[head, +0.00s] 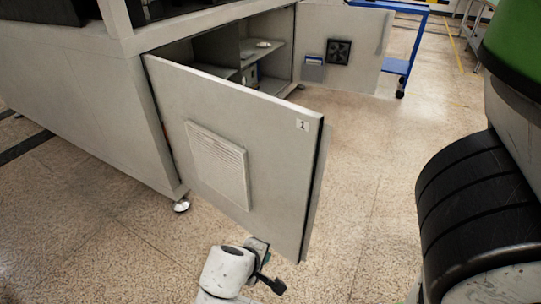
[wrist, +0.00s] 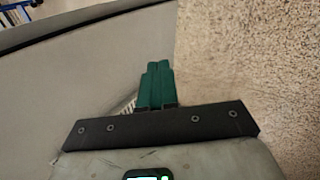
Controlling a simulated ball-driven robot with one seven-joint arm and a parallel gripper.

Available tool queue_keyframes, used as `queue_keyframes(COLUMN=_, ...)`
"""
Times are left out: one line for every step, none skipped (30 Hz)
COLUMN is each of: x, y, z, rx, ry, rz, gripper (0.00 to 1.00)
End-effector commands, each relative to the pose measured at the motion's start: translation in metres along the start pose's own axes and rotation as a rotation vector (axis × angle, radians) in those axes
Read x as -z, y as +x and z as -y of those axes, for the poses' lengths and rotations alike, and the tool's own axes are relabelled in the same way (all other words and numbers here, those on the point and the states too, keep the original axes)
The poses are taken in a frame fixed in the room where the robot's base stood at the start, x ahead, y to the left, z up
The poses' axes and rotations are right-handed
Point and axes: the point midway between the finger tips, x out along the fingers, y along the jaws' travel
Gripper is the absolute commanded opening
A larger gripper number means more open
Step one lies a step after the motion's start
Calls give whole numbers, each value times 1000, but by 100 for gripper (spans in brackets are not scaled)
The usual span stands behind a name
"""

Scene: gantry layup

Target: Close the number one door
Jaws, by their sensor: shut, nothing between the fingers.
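The number one door (head: 265,135) is a pale grey panel with a small "1" label at its upper free corner and a louvred vent. It stands wide open, swung out from the grey cabinet (head: 75,85), its hinge side at the left. My gripper (head: 262,250) is low in front of the door's outer face, near its bottom free corner. In the wrist view its green fingers (wrist: 156,68) are together and empty. The door panel (wrist: 80,80) fills the left there, its edge running up beside the fingers. I cannot tell whether they touch it.
A second door (head: 365,60) with a fan and a blue holder stands open at the back right. Shelves (head: 265,50) show inside the cabinet. A blue cart (head: 402,62) is behind. A cabinet foot (head: 181,205) stands near the hinge. Speckled floor right of the door is clear.

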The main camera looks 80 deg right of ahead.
Motion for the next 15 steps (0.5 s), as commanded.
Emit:
queue_keyframes(x=10, y=-13, z=-20, rx=-89, ry=15, rz=21, gripper=0)
queue_keyframes(x=14, y=-19, z=-30, rx=-150, ry=25, rz=35, gripper=0)
queue_keyframes(x=21, y=-28, z=-44, rx=-232, ry=37, rz=55, gripper=0)
queue_keyframes(x=26, y=-35, z=-54, rx=-294, ry=46, rz=69, gripper=0)
queue_keyframes(x=30, y=-44, z=-64, rx=-356, ry=55, rz=82, gripper=0)
queue_keyframes(x=36, y=-56, z=-76, rx=-438, ry=66, rz=97, gripper=0)
queue_keyframes(x=41, y=-65, z=-84, rx=-496, ry=75, rz=108, gripper=0)
queue_keyframes(x=46, y=-74, z=-92, rx=-551, ry=82, rz=118, gripper=0)
queue_keyframes(x=51, y=-87, z=-100, rx=-621, ry=91, rz=129, gripper=0)
queue_keyframes(x=55, y=-96, z=-106, rx=-669, ry=97, rz=136, gripper=0)
queue_keyframes(x=59, y=-104, z=-110, rx=-713, ry=103, rz=141, gripper=0)
queue_keyframes(x=63, y=-114, z=-115, rx=-764, ry=109, rz=148, gripper=0)
queue_keyframes(x=66, y=-120, z=-118, rx=-798, ry=113, rz=152, gripper=0)
queue_keyframes(x=68, y=-126, z=-121, rx=-827, ry=118, rz=155, gripper=0)
queue_keyframes(x=70, y=-132, z=-123, rx=-859, ry=121, rz=159, gripper=0)
